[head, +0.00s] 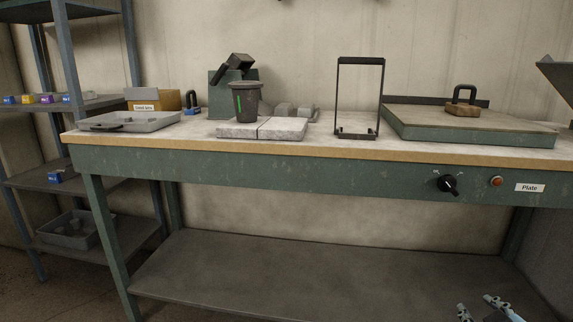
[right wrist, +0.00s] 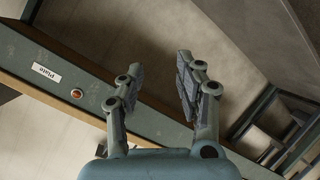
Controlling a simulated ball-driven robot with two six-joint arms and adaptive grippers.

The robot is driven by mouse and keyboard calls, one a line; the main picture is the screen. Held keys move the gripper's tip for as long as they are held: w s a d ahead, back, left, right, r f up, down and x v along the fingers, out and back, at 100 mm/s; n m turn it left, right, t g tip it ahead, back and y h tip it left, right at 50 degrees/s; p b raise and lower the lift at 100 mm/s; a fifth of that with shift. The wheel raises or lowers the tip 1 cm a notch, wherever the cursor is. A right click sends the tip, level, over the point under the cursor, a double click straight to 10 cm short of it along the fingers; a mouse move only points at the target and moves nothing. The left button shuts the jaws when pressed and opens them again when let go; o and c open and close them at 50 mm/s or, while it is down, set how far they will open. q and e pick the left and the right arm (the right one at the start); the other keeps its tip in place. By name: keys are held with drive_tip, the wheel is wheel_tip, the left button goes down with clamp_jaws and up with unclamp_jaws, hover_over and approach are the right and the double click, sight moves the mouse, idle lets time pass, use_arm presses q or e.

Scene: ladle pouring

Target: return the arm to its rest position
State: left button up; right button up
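My right gripper (head: 480,303) shows at the bottom right edge of the head view, low in front of the workbench and below the bench top. In the right wrist view the right gripper (right wrist: 160,67) has its two fingers spread apart, with nothing between them. The bench's green front edge (right wrist: 50,85) crosses that view beyond the fingers. My left gripper is in neither view. Most of my right arm is outside the head view.
The workbench (head: 330,150) carries a dark cup (head: 246,103) on a pale block, a grey tray (head: 128,122), a black frame (head: 359,134) and a green plate (head: 415,130) with a handled block (head: 462,109). Shelves (head: 100,178) stand at left. The space around the right gripper looks clear.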

drive_tip(key=s+a+f+m+g+y+p, duration=0.25)
drive_tip(key=s+f+g, duration=0.45)
drive_tip(key=s+f, duration=1.35)
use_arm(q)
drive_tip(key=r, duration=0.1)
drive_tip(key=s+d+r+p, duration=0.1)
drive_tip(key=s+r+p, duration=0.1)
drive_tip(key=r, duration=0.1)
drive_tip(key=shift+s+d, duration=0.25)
use_arm(e)
drive_tip(key=s+a+f+g, duration=0.1)
drive_tip(key=s+a+f, duration=0.1)
drive_tip(key=s, duration=0.7)
drive_tip(key=s+a+f+m+g, duration=0.1)
drive_tip(key=s+f, duration=0.3)
drive_tip(key=s, duration=0.5)
drive_tip(key=s+a+f+g, duration=0.2)
drive_tip(key=s+a+g, duration=0.1)
drive_tip(key=s, duration=0.6)
drive_tip(key=shift+s+f+m+y, duration=0.35)
drive_tip(key=shift+f, duration=0.05)
